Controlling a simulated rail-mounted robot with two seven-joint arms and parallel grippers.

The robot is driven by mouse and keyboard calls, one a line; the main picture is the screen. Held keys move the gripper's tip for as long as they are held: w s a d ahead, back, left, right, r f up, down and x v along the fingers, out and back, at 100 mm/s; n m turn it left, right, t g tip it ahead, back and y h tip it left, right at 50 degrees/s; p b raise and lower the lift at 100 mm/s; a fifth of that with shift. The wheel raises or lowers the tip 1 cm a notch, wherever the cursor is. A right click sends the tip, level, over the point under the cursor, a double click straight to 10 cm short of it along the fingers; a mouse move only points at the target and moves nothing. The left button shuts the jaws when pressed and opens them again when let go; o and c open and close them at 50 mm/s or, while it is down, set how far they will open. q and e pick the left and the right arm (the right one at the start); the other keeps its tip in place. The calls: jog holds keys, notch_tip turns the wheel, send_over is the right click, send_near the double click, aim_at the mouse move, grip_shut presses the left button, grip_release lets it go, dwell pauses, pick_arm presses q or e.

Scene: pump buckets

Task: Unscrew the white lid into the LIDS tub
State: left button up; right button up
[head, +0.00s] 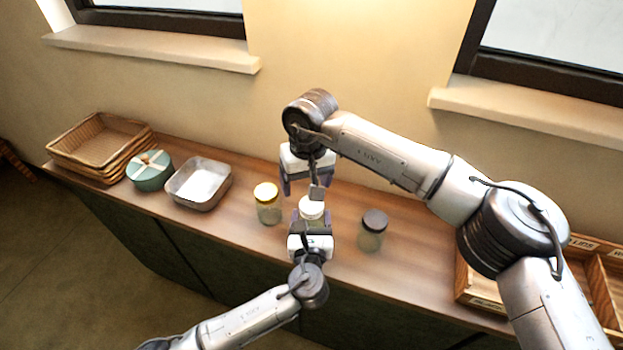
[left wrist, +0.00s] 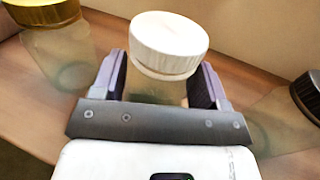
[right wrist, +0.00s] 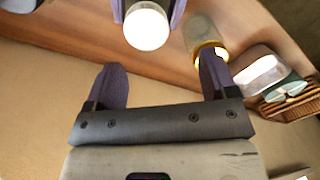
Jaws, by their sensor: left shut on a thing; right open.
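A glass jar (left wrist: 155,88) with a white lid (left wrist: 170,45) stands on the wooden counter. The lid also shows in the head view (head: 311,207) and the right wrist view (right wrist: 146,27). My left gripper (head: 311,222) is shut on the jar's body below the lid, one finger on each side. The lid sits on the jar. My right gripper (right wrist: 162,68) is open and empty, pointing down above and behind the jar, apart from the lid. A wooden divided tub (head: 465,272) stands at the far right, partly behind my right arm; a label there seems to read LIDS.
A yellow-lidded jar (head: 268,207) stands left of the held jar, a dark-lidded jar (head: 372,231) right of it. Further left are a metal pan (head: 199,184), a green round box (head: 149,171) and stacked wicker baskets (head: 100,145). Counter is clear between the dark-lidded jar and the tub.

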aim_at(312, 204)
jog(key=m, duration=0.6)
jog(key=shift+r, duration=0.4)
jog(key=m, duration=0.3)
jog(key=shift+d+r+m, duration=0.15)
jog(key=shift+m, duration=0.25)
jog(key=m, duration=0.4)
jog(key=shift+w, duration=0.1)
jog(key=m, duration=0.3)
jog(key=shift+d+r+m, duration=0.1)
jog(key=shift+d+m, duration=0.05)
jog(key=shift+m, duration=0.25)
jog(key=m, duration=0.3)
jog(key=shift+d+m+h, duration=0.1)
jog(key=shift+m+h, duration=0.2)
jog(key=shift+m, duration=0.1)
jog(key=m, duration=0.4)
jog(key=shift+d, duration=0.1)
jog(key=m, duration=0.5)
jog(key=shift+d, duration=0.1)
jog(key=m, duration=0.3)
jog(key=shift+m, duration=0.4)
jog(key=shift+f+m, duration=0.3)
jog(key=shift+f, duration=3.75)
jog(key=shift+c, duration=0.4)
